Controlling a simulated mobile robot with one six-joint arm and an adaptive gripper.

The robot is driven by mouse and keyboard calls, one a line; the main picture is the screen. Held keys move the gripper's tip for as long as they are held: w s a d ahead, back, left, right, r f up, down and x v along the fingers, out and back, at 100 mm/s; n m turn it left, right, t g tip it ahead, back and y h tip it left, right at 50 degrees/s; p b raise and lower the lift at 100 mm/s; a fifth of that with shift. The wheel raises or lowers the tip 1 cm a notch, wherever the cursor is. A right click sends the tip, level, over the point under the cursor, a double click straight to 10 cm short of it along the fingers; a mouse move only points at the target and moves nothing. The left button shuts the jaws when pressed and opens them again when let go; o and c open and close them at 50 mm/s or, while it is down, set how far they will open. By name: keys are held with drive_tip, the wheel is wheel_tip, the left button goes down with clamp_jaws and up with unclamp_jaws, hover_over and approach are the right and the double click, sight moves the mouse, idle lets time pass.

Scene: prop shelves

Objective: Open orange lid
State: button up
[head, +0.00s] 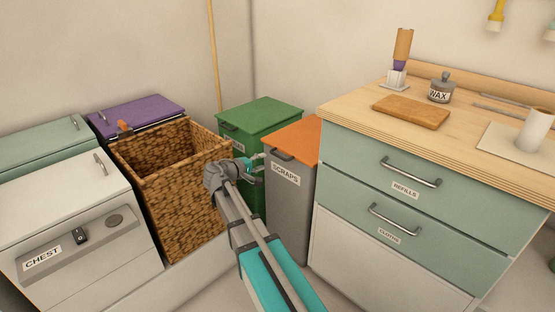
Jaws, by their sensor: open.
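The orange lid (293,138) lies shut on top of a grey bin labelled SCRAPS (287,205). A dark handle (282,155) sticks out at the lid's front left edge. My gripper (257,162) is open, just to the left of that handle, at about the lid's height in the picture. I cannot tell whether a fingertip touches the handle. My arm crosses in front of the lower part of the grey bin and hides some of it.
A wooden-topped cabinet (390,180) with drawers stands close on the right of the bin. A green bin (262,115) is behind it. An open wicker basket (170,195), a purple-lidded box (135,112) and a white chest (80,225) stand on the left.

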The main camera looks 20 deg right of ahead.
sight(278, 156)
drive_tip(key=b+x, duration=0.1)
drive_tip(key=x, duration=0.8)
drive_tip(key=shift+d+b, duration=0.2)
drive_tip(key=shift+b, duration=0.2)
clamp_jaws()
drive_tip(key=shift+a, duration=0.2)
drive_tip(key=shift+r, duration=0.1)
